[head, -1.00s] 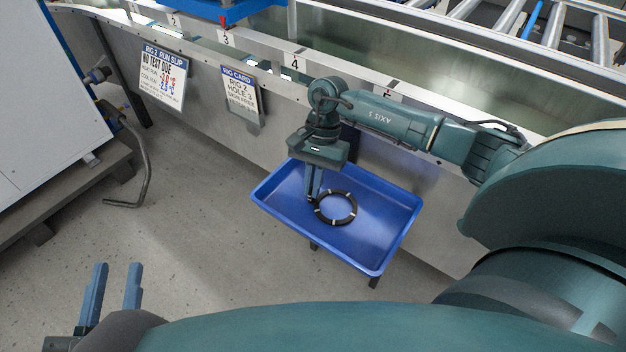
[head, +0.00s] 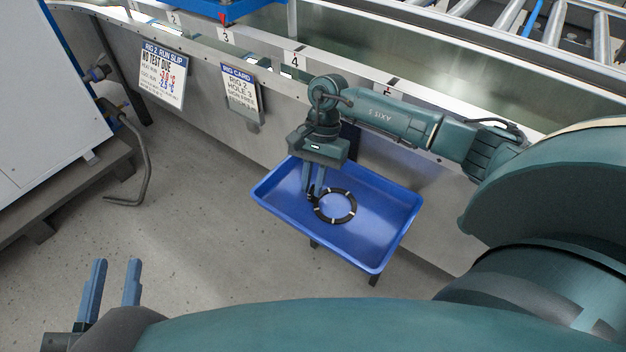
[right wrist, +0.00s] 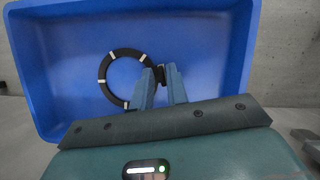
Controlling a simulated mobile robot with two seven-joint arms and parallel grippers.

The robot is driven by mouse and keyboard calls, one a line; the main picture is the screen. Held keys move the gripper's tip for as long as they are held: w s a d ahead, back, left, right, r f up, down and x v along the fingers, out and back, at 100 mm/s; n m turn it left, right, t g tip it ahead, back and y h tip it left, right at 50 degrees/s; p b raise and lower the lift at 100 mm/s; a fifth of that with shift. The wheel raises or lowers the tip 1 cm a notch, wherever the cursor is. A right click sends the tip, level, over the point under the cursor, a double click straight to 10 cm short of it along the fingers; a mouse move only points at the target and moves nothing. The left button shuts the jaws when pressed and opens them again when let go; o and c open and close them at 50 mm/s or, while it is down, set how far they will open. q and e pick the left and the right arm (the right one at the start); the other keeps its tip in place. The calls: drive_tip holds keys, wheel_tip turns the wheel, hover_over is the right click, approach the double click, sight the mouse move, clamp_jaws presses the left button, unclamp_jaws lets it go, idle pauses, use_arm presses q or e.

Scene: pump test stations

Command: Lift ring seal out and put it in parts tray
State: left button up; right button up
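The ring seal (head: 351,206) is a black ring with pale marks. It appears to lie flat on the floor of the blue parts tray (head: 384,258). In the right wrist view the ring seal (right wrist: 103,82) and the tray (right wrist: 28,75) show from above. My right gripper (head: 313,194) points down into the tray at the ring's left edge. Its fingers (right wrist: 161,76) are apart, with a small dark tab of the ring between their tips; contact cannot be told. My left gripper (head: 115,265) is open and empty, low at the left, far from the tray.
A metal trough wall runs behind the tray, with a rig card (head: 241,94) and a run slip (head: 164,78) on it. A grey cabinet (head: 50,90) with a bent hose (head: 143,165) stands at the left. The floor between is clear.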

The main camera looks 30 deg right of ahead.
drive_tip(key=shift+r+p, duration=2.2)
drive_tip(key=shift+r, duration=1.55)
drive_tip(key=o, duration=0.5)
drive_tip(key=shift+o, duration=0.2)
drive_tip(key=shift+a, duration=0.1)
